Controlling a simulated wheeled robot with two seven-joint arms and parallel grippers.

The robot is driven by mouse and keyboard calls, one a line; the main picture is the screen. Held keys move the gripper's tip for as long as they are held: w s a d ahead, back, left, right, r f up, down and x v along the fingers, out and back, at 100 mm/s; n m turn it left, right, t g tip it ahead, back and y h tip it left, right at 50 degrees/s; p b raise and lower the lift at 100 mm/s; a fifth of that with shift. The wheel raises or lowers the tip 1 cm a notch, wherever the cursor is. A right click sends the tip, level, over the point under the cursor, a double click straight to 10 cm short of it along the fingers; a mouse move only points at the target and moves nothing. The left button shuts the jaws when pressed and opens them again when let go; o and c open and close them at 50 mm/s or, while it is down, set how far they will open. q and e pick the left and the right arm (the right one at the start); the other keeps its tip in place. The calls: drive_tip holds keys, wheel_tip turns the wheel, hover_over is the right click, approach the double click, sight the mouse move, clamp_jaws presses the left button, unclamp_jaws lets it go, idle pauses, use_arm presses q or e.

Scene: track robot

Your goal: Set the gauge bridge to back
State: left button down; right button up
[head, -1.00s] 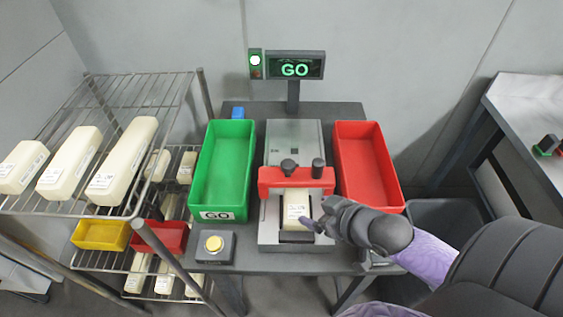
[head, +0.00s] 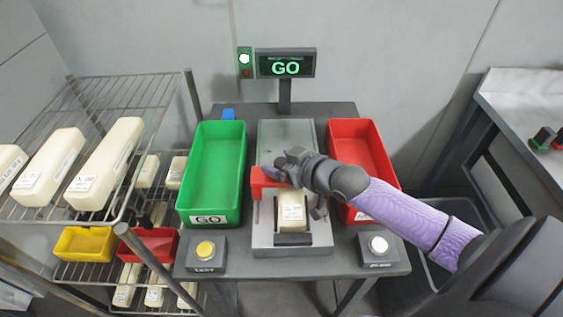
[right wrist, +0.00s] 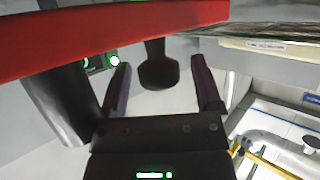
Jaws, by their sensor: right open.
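The red gauge bridge (head: 261,181) spans the grey gauge bed (head: 285,133); my right arm hides its middle and right side. A cream block with a label (head: 291,212) lies on the bed in front of it. My right gripper (head: 279,168) is open at the bridge's top. In the right wrist view, the red bridge (right wrist: 150,28) crosses the top. A black knob (right wrist: 158,66) shows between the open fingers (right wrist: 161,88), and I cannot tell whether they touch it. My left gripper is out of view.
A green bin (head: 216,160) stands left of the bed and a red bin (head: 358,145) right. A yellow button (head: 205,249) and a white button (head: 378,245) sit at the front. The lit display (head: 286,67) reads GO. A wire rack (head: 125,95) with cream blocks is at left.

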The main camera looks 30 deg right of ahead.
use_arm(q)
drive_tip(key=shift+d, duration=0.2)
use_arm(e)
clamp_jaws()
idle(0.3)
